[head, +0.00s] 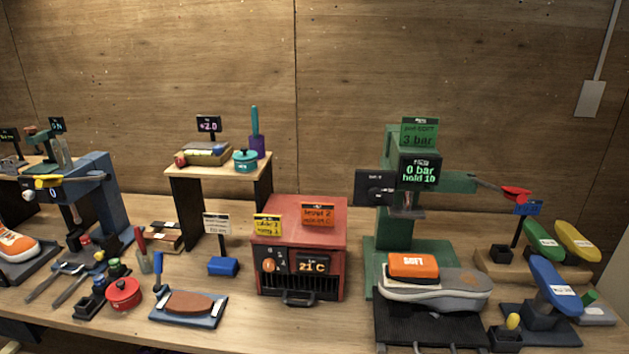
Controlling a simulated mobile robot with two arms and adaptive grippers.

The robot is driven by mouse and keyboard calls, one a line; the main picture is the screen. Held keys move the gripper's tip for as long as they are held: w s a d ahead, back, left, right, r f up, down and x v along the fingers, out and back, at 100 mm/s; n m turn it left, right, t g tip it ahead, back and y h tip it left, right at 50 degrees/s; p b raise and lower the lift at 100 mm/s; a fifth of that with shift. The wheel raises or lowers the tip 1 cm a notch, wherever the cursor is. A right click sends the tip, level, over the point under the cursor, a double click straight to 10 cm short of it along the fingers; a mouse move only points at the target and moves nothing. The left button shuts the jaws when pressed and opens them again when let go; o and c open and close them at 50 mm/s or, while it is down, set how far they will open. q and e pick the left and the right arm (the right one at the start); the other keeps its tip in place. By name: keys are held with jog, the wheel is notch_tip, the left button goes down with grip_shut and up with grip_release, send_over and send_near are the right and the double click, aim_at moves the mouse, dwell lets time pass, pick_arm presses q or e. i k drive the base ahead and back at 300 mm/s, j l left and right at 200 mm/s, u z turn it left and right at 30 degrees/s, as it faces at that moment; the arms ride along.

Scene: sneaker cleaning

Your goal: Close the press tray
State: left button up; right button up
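The green press (382,245) stands at the right of the bench with a display reading 0 bar, hold 10. Its black tray (398,328) sticks out at the front, past the press base, with handles (455,349) at its front edge cut by the picture's bottom. A grey and white shoe sole (455,287) lies on the tray. An orange block marked SOFT (413,266) rests on top, below and forward of the press head (407,205). Neither of my grippers shows in the head view.
A red heater box (330,235) reading 21 C stands left of the press. A blue last stand (550,285) and a small black cup (505,338) are close to the tray's right. A red-handled lever (514,192) extends right from the press. Tools crowd the left.

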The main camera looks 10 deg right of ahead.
aim_at(446, 313)
jog(key=z, duration=1.1)
